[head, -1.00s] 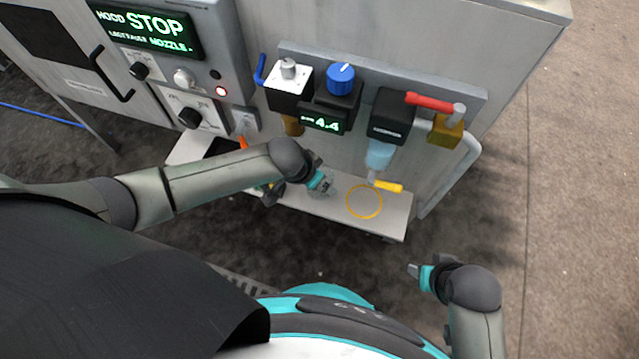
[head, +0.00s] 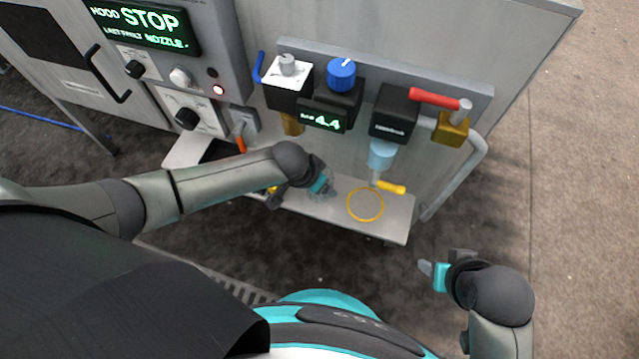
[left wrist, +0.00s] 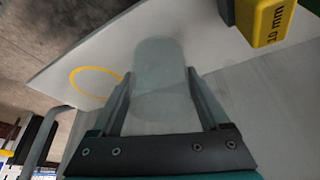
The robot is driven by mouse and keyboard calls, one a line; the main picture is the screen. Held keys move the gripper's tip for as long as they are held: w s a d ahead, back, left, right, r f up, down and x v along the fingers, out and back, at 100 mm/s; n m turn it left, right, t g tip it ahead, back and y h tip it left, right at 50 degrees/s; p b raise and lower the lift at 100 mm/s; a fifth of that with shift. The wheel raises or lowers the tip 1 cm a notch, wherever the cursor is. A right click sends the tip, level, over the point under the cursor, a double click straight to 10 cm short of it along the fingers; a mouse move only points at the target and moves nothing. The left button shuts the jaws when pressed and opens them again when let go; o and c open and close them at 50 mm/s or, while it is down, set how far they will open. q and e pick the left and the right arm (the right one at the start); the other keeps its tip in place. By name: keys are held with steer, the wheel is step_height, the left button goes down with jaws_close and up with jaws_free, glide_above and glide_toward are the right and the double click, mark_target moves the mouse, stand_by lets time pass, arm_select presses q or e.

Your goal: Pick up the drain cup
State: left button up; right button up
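The drain cup is a clear, pale cup (left wrist: 160,75) standing on the light shelf, seen between my left fingers in the left wrist view. In the head view it shows faintly (head: 322,194) at the tip of my left gripper (head: 325,184), left of the yellow ring. My left gripper (left wrist: 160,72) has its fingers apart, one on each side of the cup. The fingertips are close to its walls; a narrow gap shows on the left side, and contact on the right is unclear. My right gripper (head: 428,270) is away from the shelf; its finger gap is unclear.
The shelf (head: 400,222) has a yellow ring mark (head: 365,204) under a pale blue nozzle (head: 381,155) with a yellow handle (head: 392,187). A yellow block marked 10 mm (left wrist: 268,22) is close to my left gripper. The machine panel stands behind the shelf.

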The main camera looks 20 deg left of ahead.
arm_select(q)
steer(key=c, duration=0.8)
steer(key=shift+r, duration=0.2)
steer(key=shift+c, duration=0.2)
steer(key=shift+r+p, duration=0.2)
steer(key=shift+p, duration=0.1)
step_height(320, 180, up, 3)
steer(key=shift+p, duration=1.2)
steer(key=s+a+p, duration=0.3)
steer(key=s, duration=0.5)
steer(key=s+a+p, duration=0.3)
steer(key=s+a, duration=0.1)
steer(key=s, duration=0.4)
steer(key=shift+s+a+f, duration=0.15)
steer(key=shift+s+a, duration=0.1)
arm_select(e)
steer(key=s+d+f+g, duration=0.1)
steer(key=s+f, duration=0.3)
steer(key=f, duration=0.4)
steer(key=s+d+f, duration=0.3)
steer(key=f, duration=0.5)
steer(key=shift+s+f+g+h, duration=0.2)
steer(key=shift+s+g+h, duration=0.1)
steer(key=shift+s+g, duration=0.1)
